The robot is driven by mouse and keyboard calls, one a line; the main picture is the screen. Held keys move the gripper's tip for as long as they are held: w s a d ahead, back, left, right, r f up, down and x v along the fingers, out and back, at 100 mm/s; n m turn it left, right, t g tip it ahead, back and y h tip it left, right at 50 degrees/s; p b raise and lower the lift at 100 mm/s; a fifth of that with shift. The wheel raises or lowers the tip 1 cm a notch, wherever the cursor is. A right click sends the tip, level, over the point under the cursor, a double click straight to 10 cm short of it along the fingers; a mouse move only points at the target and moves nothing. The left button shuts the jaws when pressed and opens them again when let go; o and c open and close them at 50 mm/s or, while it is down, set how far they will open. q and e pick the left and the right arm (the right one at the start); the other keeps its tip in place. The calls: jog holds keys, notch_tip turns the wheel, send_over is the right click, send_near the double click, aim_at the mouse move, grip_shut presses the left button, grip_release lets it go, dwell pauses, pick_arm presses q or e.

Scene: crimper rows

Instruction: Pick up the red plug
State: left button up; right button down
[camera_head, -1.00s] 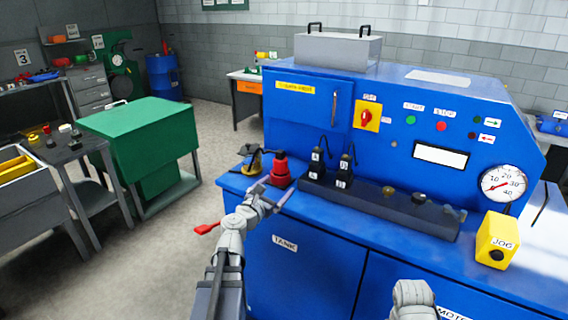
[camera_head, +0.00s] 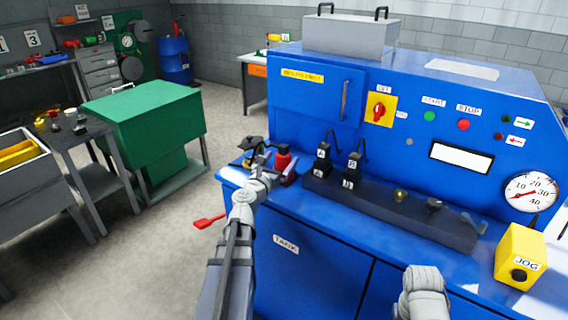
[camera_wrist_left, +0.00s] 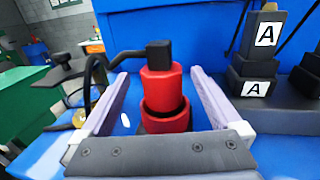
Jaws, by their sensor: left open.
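The red plug (camera_head: 283,157) stands upright at the left end of the blue bench top, with a black cap and a dark cable in the left wrist view (camera_wrist_left: 162,84). Its lower part is a wider red collar (camera_wrist_left: 166,118). My left gripper (camera_head: 275,166) is open, with one pale finger on each side of the plug in the left wrist view (camera_wrist_left: 158,92). Gaps show between the fingers and the plug. The gripper partly hides the plug's foot. My right arm shows at the bottom, but its gripper does not.
A dark rail (camera_head: 390,210) with two black plugs marked A and B is right of the red plug. Black A-marked parts (camera_wrist_left: 258,60) stand beyond the right finger. A dark and yellow item (camera_head: 251,148) lies to the left. A yellow JOG box (camera_head: 520,253) stands at right.

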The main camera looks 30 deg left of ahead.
aim_at(287, 154)
pick_arm(q)
jog(key=shift+w+a+f+b, duration=0.15)
jog(key=shift+w+f+b, duration=0.05)
jog(key=shift+w, duration=1.15)
jog(key=shift+w+a+f+b, duration=0.1)
jog(key=shift+w+f+b, duration=0.1)
jog(key=shift+w, duration=1.1)
jog(key=shift+c, duration=0.3)
grip_shut()
